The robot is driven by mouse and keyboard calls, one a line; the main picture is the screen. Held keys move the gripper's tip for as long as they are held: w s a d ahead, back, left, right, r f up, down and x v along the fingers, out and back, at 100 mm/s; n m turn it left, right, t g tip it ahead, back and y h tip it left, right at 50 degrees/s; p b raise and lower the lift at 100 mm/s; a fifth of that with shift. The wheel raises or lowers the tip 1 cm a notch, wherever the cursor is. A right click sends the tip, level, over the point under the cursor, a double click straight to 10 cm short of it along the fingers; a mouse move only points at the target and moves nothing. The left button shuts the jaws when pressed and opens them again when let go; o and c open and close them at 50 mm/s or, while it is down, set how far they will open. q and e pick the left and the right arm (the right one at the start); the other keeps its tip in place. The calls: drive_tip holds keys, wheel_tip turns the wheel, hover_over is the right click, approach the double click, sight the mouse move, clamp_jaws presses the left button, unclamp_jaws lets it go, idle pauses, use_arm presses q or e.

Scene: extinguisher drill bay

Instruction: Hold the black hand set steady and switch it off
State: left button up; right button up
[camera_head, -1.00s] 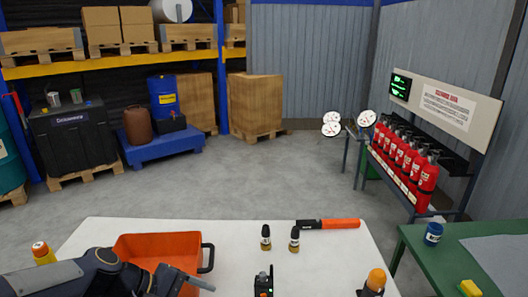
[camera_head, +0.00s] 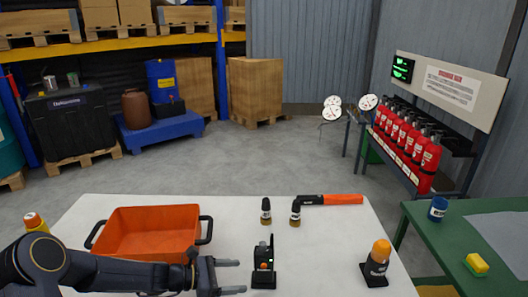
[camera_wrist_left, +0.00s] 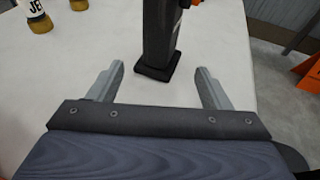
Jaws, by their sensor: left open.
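The black hand set (camera_head: 263,259) stands upright on the white table, with a short antenna, an orange mark and a green light on it. In the left wrist view the lower part of the hand set (camera_wrist_left: 160,35) stands on its dark base, just beyond the fingertips and between their lines; its top is out of that view. My left gripper (camera_head: 240,276) is open and empty, its two fingers pointing right at the hand set. It also shows in the left wrist view (camera_wrist_left: 160,80). My right gripper is not in view.
An orange crate (camera_head: 148,233) stands behind my left arm. A green table (camera_head: 440,230) is at the right.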

sight(260, 275)
use_arm(q)
drive_tip(key=b+x, duration=0.3)
drive_tip(key=x, duration=0.5)
drive_tip(key=shift+d+f, duration=0.1)
drive_tip(key=shift+d, duration=0.05)
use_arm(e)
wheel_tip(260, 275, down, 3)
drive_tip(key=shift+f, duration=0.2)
use_arm(q)
drive_tip(key=c, duration=1.3)
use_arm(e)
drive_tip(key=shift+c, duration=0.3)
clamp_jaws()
